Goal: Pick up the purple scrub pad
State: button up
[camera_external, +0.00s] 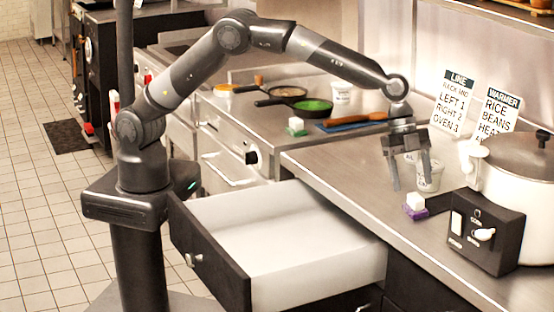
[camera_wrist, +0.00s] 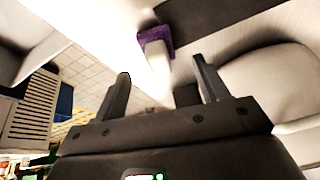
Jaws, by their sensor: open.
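The purple scrub pad (camera_external: 416,214) lies on the steel counter near its front edge, with a small white block (camera_external: 415,200) on top. My gripper (camera_external: 412,183) is open and empty, pointing down just above the pad and block, apart from them in the external view. In the wrist view the purple pad (camera_wrist: 152,34) and white block (camera_wrist: 155,50) show at the top centre, beyond and between the fingertips (camera_wrist: 161,68). The block hides part of the pad there.
A white pot (camera_external: 520,180) and a black control box (camera_external: 485,232) stand right of the pad. A tub (camera_external: 431,176) stands behind the gripper. An open drawer (camera_external: 300,245) juts out below the counter. A green pad (camera_external: 296,132) with a white block lies farther back, near pans.

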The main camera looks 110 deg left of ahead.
aim_at(414, 194)
jog(key=x, duration=0.5)
jog(key=shift+d+f, duration=0.15)
jog(key=shift+d, duration=0.1)
jog(key=c, duration=1.1)
